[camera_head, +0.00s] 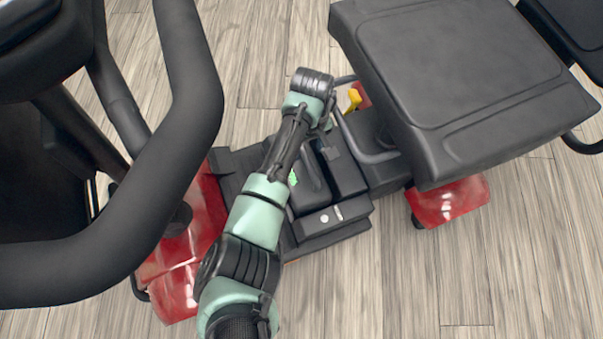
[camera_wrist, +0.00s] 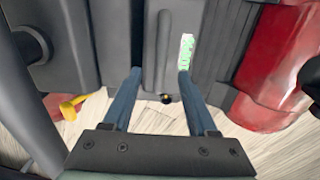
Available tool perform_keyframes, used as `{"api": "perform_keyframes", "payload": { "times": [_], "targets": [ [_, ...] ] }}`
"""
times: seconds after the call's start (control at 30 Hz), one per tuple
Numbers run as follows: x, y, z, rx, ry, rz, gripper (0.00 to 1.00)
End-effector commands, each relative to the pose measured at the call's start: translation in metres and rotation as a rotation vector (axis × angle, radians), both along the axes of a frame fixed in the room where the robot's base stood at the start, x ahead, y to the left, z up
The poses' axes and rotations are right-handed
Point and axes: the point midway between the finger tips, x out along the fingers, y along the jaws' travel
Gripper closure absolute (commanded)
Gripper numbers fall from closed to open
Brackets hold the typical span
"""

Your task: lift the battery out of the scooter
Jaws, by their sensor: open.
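In the head view the fingertips are hidden.
The scooter's black seat (camera_head: 450,75) overhangs at the upper right. Black handlebars (camera_head: 165,170) fill the left. A yellow lever (camera_head: 354,98) is near my wrist. Red body panels (camera_head: 450,200) flank the deck. Wooden floor (camera_head: 400,280) is clear below right.

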Motion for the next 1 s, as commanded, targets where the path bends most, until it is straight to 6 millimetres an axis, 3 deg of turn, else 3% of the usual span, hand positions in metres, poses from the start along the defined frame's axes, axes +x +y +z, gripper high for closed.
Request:
{"api": "perform_keyframes", "payload": {
  "times": [0.4, 0.73, 1.0],
  "targets": [
    [-0.005, 0.000, -0.048, -0.001, -0.001, 0.001, 0.42],
    [-0.005, 0.000, -0.050, 0.000, -0.001, 0.001, 0.42],
    [-0.005, 0.000, -0.051, 0.000, 0.000, 0.001, 0.88]
  ]
}}
